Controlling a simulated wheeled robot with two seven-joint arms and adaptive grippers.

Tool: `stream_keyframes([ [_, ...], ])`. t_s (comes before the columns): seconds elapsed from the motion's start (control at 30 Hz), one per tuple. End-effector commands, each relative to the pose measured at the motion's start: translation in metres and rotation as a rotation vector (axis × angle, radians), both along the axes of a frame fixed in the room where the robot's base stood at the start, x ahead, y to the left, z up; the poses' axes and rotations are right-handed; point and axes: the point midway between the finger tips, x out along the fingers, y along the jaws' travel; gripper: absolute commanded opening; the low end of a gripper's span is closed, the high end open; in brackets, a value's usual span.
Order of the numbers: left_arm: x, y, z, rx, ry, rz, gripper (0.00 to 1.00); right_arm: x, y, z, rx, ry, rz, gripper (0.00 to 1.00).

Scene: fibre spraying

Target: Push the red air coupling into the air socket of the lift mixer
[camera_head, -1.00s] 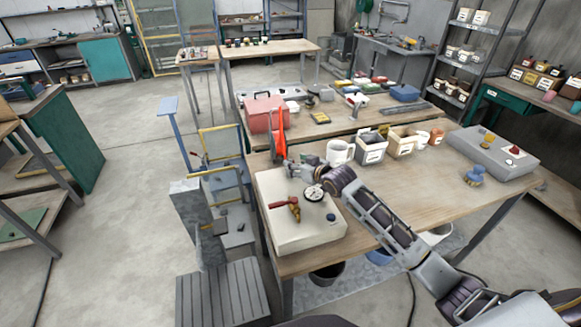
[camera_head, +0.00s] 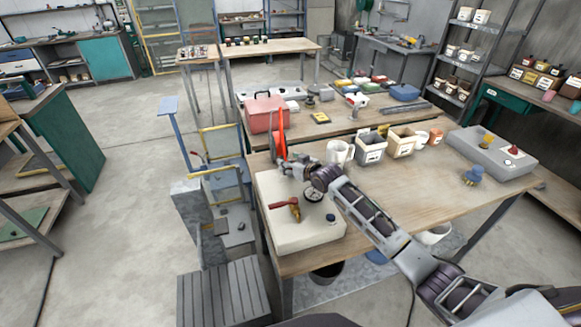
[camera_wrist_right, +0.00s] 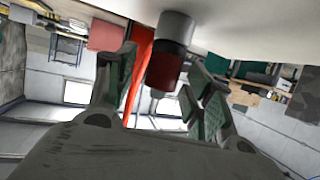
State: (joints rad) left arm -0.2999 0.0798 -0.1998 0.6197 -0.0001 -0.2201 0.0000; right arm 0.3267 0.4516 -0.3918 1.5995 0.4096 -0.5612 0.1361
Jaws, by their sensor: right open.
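The cream lift mixer box (camera_head: 290,235) sits on the near bench, with a red-handled brass valve (camera_head: 290,207) and a round gauge (camera_head: 313,194) on top. My right gripper (camera_head: 284,168) is at its far end, next to an upright orange-red part (camera_head: 281,130). In the right wrist view, my open gripper (camera_wrist_right: 160,62) has one finger on each side of the red coupling (camera_wrist_right: 164,72). My left gripper is out of view.
A white mug (camera_head: 340,153), small bins (camera_head: 402,141) and a grey case (camera_head: 490,152) stand along the bench's back and right. A red box (camera_head: 265,113) is behind the mixer. The bench's right middle (camera_head: 420,190) is clear.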

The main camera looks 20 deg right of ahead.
Motion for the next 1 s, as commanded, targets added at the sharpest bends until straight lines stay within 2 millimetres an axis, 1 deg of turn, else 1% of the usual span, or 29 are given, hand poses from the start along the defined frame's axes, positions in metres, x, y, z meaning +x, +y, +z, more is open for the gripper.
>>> stream_keyframes([
  [0.4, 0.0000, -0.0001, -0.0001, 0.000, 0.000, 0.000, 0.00, -0.0001, -0.0002, -0.0001, 0.000, 0.000, 0.000, 0.53],
  [0.47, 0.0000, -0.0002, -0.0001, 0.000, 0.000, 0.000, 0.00, -0.0001, -0.0002, -0.0001, 0.000, 0.000, 0.000, 0.46],
  [0.8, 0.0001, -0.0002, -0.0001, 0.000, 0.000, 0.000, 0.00, -0.0001, -0.0002, -0.0001, 0.000, 0.000, 0.000, 0.03],
  [1.0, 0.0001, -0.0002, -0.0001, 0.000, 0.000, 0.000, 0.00, 0.0001, -0.0003, 0.0004, 0.000, -0.001, 0.000, 0.01],
])
